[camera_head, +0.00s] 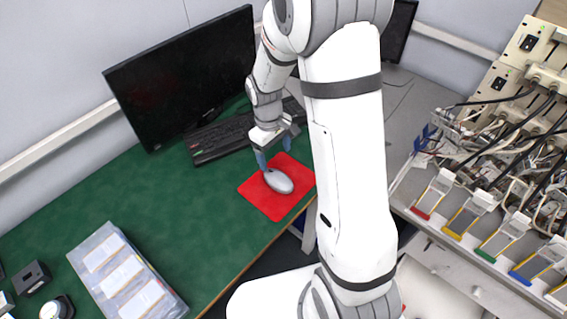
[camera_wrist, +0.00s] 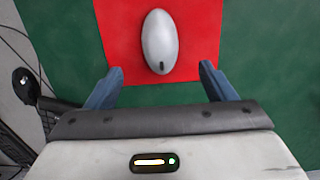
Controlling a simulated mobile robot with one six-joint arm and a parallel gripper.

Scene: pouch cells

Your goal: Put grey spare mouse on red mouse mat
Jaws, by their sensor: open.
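The grey mouse (camera_head: 278,181) lies on the red mouse mat (camera_head: 268,204) on the green desk in the head view. In the wrist view the mouse (camera_wrist: 160,42) is near the middle of the mat (camera_wrist: 115,45), with red all around it. My gripper (camera_head: 274,156) is over the far part of the mat, close to the mouse. In the wrist view my gripper (camera_wrist: 161,78) is open, with its two blue fingers apart and nothing between the tips. The mouse is just beyond the fingertips, and I see no contact.
A keyboard (camera_head: 222,138) and a monitor (camera_head: 185,80) stand behind the mat. A clear-lidded box (camera_head: 128,275) lies at the desk's front left. Wired equipment (camera_head: 500,150) fills the right side.

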